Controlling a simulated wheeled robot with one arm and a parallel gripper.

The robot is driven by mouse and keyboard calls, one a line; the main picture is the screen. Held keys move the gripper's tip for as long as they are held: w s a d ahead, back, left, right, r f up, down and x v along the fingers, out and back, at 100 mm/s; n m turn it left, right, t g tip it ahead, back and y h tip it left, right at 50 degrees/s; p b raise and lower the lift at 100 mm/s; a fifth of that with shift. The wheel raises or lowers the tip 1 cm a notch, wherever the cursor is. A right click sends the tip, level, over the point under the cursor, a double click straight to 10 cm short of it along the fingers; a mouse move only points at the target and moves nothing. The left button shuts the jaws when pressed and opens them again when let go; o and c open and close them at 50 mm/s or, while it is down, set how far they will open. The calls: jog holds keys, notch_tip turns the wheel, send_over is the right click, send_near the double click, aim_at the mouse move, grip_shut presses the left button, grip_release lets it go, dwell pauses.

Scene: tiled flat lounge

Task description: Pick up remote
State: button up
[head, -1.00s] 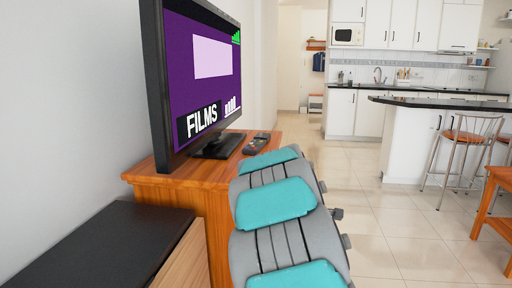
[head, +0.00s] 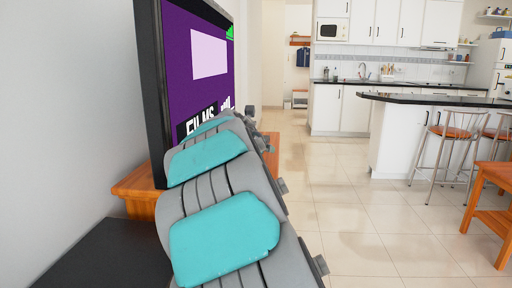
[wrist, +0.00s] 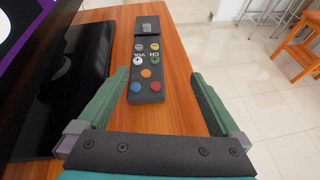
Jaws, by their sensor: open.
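The remote (wrist: 147,60) is dark grey with coloured round buttons and CH and VOL labels. It lies flat on the orange-brown wooden cabinet (wrist: 185,75) in the wrist view. My gripper (wrist: 160,95) is open, its two green fingers apart on either side of the remote's near end. I cannot tell how high the fingers are above the wood. In the head view my arm hides the remote and most of the cabinet top (head: 135,185).
The TV (head: 195,70) stands on the cabinet, its black base (wrist: 75,90) close left of the remote. A dark low unit (head: 90,255) is at front left. Tiled floor (head: 340,220) is clear to the right, with stools (head: 450,140) and a counter (head: 420,98) beyond.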

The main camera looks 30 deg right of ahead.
jog(key=shift+w+a+r+n, duration=0.2)
jog(key=shift+w+a+n, duration=0.5)
jog(key=shift+w+n, duration=0.1)
jog(key=shift+w+d+f+t, duration=0.1)
jog(key=shift+w+d+t, duration=0.1)
jog(key=shift+t, duration=0.1)
jog(key=shift+p+x, duration=0.4)
jog(key=shift+x, duration=3.1)
jog(key=shift+f, duration=0.15)
grip_shut()
